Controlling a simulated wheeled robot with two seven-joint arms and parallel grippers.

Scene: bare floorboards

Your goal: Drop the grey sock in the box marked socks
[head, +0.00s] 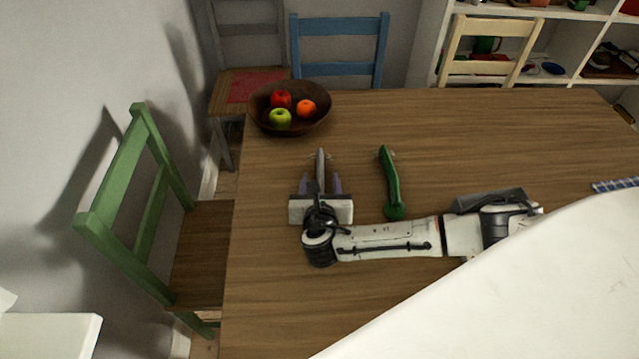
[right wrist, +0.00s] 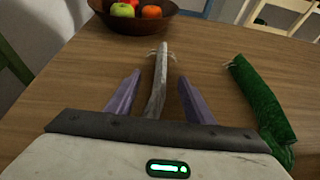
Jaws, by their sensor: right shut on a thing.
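A long, narrow grey thing, which I take to be the grey sock (head: 320,161), is in line with my right gripper (head: 320,182) over the left part of the wooden table. In the right wrist view the sock (right wrist: 160,68) runs between the two purple fingers of the gripper (right wrist: 159,80), its far end showing past the fingertips. Small gaps seem to show beside it, but the gripper is shut on it. Whether the sock touches the table I cannot tell. No box marked socks shows in either view. My left gripper is out of view.
A long green thing (head: 391,185) lies on the table (head: 480,140) right of the gripper. A brown bowl (head: 262,122) of fruit stands at the far left corner. Green (head: 140,200), blue (head: 340,68) and cream (head: 490,68) chairs surround the table. Its far middle is clear.

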